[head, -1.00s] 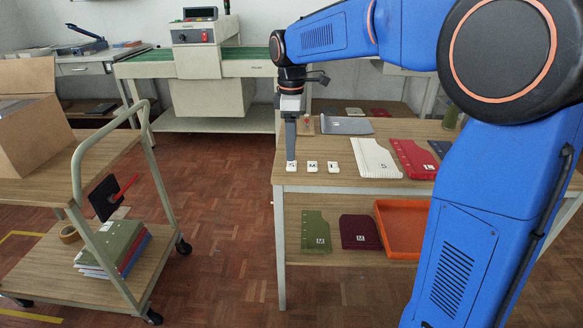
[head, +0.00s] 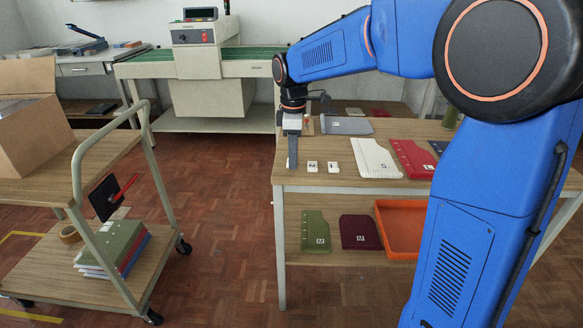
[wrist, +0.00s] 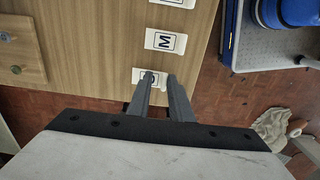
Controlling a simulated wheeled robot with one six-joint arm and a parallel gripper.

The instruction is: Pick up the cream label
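Several small cream-white labels with dark letters stand in a row at the table's front left. The M label (head: 312,166) and the L label (head: 333,167) show in the head view; the S label is hidden there behind my gripper (head: 292,164). In the wrist view, the nearest label (wrist: 141,75) lies at the fingertips of my gripper (wrist: 161,76), with its letter partly covered. The fingers are apart, and the left one overlaps the label. I cannot tell whether they touch it. The M label also shows in the wrist view (wrist: 152,38).
A cream panel (head: 368,152) marked S and a red panel (head: 412,155) lie right of the labels on the wooden table (head: 310,182). An orange tray (head: 398,240) is on the shelf below. A cart (head: 60,196) stands left, with open floor between.

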